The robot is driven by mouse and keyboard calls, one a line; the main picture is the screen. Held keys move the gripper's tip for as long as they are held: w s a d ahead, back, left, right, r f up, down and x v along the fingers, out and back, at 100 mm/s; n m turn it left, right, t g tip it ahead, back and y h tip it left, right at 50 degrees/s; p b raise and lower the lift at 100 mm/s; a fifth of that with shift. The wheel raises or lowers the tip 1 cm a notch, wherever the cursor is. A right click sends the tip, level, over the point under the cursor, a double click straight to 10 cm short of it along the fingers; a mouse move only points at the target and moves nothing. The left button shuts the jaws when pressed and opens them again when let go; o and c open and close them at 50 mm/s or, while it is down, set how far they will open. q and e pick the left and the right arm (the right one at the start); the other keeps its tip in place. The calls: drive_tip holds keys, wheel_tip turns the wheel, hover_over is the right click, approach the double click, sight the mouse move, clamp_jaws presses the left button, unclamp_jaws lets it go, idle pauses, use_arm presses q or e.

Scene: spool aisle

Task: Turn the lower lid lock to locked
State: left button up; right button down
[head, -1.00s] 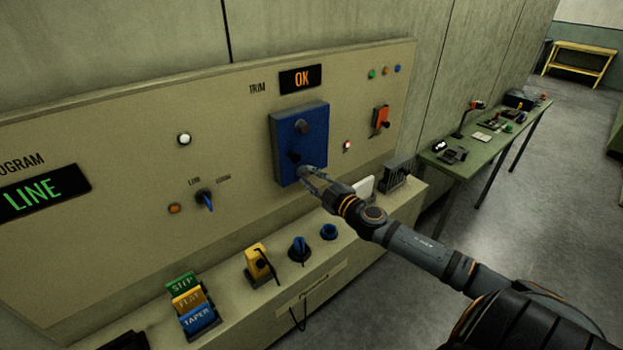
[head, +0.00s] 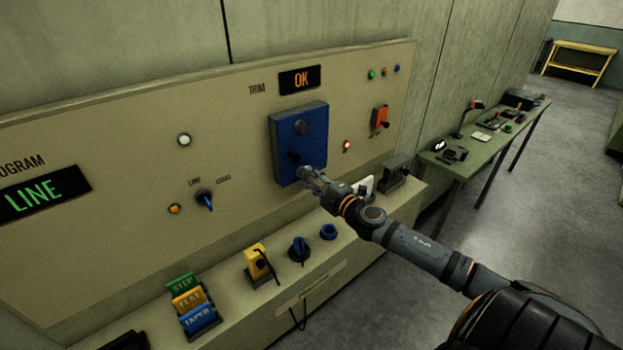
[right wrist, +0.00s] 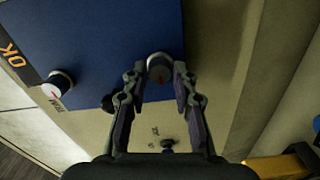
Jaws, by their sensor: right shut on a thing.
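The blue lid (head: 312,120) is a thick upright panel on the beige wall console. It has a grey round lock (head: 301,127) near its top and a dark knob (head: 294,157) below. My right gripper (head: 306,173) is at the lid's bottom edge and covers the lower lock there. In the right wrist view, the lower lock (right wrist: 160,67) is a pale round knob with a red mark, between my fingertips. The jaws are shut on it. The upper lock (right wrist: 57,84) shows at left, apart from the fingers. My left gripper is out of view.
A lit red lamp (head: 347,145) and an orange switch (head: 380,118) are right of the lid. The OK display (head: 300,79) is above. A ledge below carries blue knobs (head: 299,248) and a yellow switch (head: 258,262). A green table (head: 470,160) stands at right.

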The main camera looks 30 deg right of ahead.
drive_tip(key=c, duration=1.1)
unclamp_jaws()
drive_tip(key=shift+o, duration=0.2)
